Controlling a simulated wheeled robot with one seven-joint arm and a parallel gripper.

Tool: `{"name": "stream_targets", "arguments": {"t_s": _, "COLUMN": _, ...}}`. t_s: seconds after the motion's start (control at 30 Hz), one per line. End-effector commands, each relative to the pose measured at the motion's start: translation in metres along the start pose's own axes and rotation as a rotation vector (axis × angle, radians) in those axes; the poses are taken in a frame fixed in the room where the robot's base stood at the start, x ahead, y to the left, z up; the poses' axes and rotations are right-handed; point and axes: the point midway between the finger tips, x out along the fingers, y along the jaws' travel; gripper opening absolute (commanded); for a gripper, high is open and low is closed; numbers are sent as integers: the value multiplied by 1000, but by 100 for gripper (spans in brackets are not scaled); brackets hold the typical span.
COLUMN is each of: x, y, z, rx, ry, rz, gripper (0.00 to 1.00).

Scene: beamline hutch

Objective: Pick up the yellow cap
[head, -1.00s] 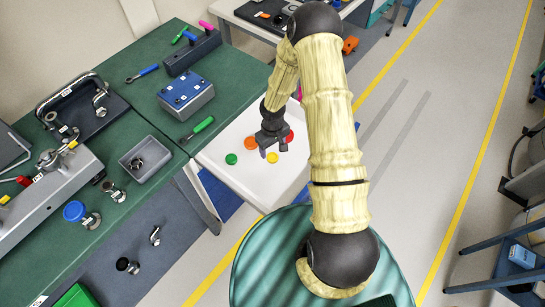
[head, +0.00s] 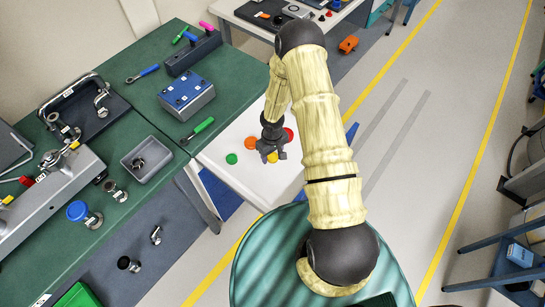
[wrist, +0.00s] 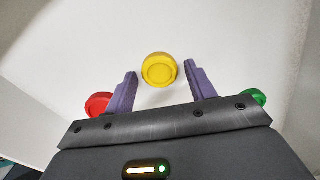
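The yellow cap (wrist: 159,69) lies on a white surface, just beyond and between the tips of my open gripper (wrist: 160,78) in the wrist view. Both purple fingers stand apart from it, with a gap on each side. In the head view the yellow cap (head: 272,157) shows only in part beside my gripper (head: 271,152), which hangs over the white tabletop (head: 262,185) and hides the rest of the cap.
A red cap (head: 288,134), an orange cap (head: 252,143) and a green cap (head: 231,158) lie around the yellow one. In the wrist view, red (wrist: 99,104) and green (wrist: 259,97) caps sit outside the fingers. A green workbench (head: 150,110) stands to the left.

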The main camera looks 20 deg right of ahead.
Motion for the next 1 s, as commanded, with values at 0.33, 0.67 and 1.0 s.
{"name": "stream_targets", "arguments": {"t_s": 0.33, "x": 0, "y": 0, "z": 0, "rx": 0, "ry": 0, "rz": 0, "gripper": 16}}
{"name": "stream_targets", "arguments": {"t_s": 0.67, "x": -7, "y": 1, "z": 0, "rx": 2, "ry": 1, "rz": 0, "gripper": 16}}
{"name": "stream_targets", "arguments": {"t_s": 1.0, "x": -62, "y": 1, "z": -1, "rx": 3, "ry": 4, "rz": 1, "gripper": 16}}
